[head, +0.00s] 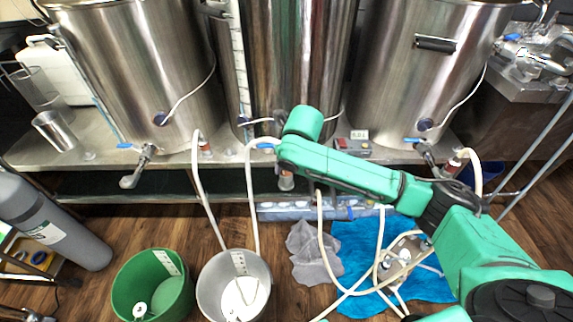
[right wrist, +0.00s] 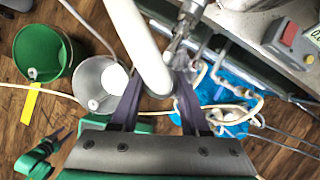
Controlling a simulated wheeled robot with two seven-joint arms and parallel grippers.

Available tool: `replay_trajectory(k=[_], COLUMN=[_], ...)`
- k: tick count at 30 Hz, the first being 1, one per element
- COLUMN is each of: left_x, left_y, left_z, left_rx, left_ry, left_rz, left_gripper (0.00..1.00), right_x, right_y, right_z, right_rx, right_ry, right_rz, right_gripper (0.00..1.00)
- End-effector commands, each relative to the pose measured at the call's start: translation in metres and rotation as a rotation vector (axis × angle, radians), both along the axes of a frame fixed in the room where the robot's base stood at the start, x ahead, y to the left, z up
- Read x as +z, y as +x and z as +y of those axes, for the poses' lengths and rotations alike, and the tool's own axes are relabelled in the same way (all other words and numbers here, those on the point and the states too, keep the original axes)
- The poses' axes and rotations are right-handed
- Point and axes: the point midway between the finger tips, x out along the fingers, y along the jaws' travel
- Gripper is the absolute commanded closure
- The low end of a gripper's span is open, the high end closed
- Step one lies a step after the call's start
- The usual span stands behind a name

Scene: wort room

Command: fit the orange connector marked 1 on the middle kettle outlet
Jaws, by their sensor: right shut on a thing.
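My right gripper (right wrist: 158,84) is shut on the pale hose (right wrist: 138,42) close to the wrist camera. The hose hides the connector there. In the head view, a small reddish fitting (head: 286,181) shows below my right arm, beneath the bench edge; I cannot read any mark on it. The middle kettle (head: 305,60) stands behind the arm. Its outlet is mostly hidden by the arm, with a blue handle (head: 264,146) showing. A metal outlet valve (right wrist: 190,14) shows just beyond the fingertips, apart from them. My left gripper seems to show low left (right wrist: 42,155); its jaw state is unclear.
The left kettle outlet (head: 144,152) and right kettle outlet (head: 425,150) flank the middle. Other hoses end in reddish connectors at left (head: 205,149) and right (head: 454,164). A green bucket (head: 122,285), a grey bucket (head: 207,290) and a blue cloth (head: 350,245) are on the floor.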

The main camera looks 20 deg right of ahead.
Motion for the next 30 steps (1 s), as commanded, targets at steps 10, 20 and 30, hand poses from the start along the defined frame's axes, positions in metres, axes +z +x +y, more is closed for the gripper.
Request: replay_trajectory(k=[10, 20, 30], left_x=[-0.003, -0.005, -0.007], left_y=[0.000, 0.000, 0.000], left_z=[0.000, 0.000, 0.000], left_rx=[0.000, 0.000, 0.000], left_ry=[0.000, 0.000, 0.000], left_rz=[0.000, 0.000, 0.000], left_gripper=[0.50, 0.50, 0.50], right_x=[-0.007, -0.014, -0.021], right_y=[0.000, 0.000, 0.000], right_z=[0.000, 0.000, 0.000], right_rx=[0.000, 0.000, 0.000], right_ry=[0.000, 0.000, -0.001], right_rz=[0.000, -0.001, 0.000], right_gripper=[1.00, 1.00, 1.00])
